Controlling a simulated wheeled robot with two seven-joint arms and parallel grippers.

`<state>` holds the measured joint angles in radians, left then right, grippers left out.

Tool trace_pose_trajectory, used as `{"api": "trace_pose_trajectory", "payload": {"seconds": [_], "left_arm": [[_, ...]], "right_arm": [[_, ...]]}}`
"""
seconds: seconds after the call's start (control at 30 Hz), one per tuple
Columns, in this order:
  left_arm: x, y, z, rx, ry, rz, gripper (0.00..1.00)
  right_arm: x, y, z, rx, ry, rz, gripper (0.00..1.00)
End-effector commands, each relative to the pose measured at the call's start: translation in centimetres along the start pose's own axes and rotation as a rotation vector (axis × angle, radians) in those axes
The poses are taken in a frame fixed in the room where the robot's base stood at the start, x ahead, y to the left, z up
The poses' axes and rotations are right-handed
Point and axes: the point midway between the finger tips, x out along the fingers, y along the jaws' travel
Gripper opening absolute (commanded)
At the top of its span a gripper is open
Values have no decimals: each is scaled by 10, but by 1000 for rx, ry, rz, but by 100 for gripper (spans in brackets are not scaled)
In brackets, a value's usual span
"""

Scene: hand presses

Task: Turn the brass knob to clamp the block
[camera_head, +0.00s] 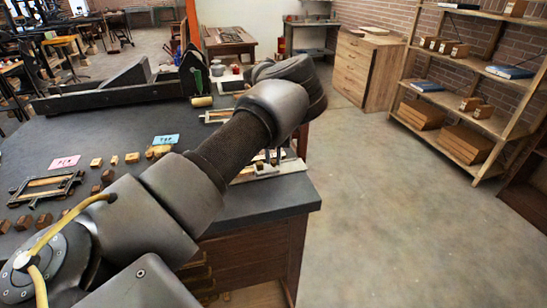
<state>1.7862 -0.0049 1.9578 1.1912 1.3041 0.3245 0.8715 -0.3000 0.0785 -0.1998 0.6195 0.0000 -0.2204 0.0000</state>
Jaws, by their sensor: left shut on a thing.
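My left arm reaches across the dark table from the lower left. Its left gripper (268,158) points down at the table's right end, partly hidden behind my own forearm. The fingers are shut at a low, pale metal-and-wood fixture (285,168) near the table's edge. The brass knob is hidden by the fingers and the arm, so its turn does not show. I cannot make out the block in the fixture or whether it is clamped. My right gripper is out of view.
The dark table (262,199) carries small wooden blocks (132,157), a pink card (65,161), a blue card (166,140) and a black frame (46,188) at left. A large black press (110,97) stands at the back. Shelves (470,120) stand right; the floor between is clear.

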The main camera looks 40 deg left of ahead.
Motion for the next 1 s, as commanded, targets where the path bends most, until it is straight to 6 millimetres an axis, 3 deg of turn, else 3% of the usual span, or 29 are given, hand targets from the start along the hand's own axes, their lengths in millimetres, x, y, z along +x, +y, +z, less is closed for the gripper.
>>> {"api": "trace_pose_trajectory", "payload": {"seconds": [0.57,1.0], "left_arm": [[0,1,0,421,10,3,0],[-3,1,1,839,20,0,0]], "right_arm": [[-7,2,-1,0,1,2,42],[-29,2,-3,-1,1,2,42]]}}
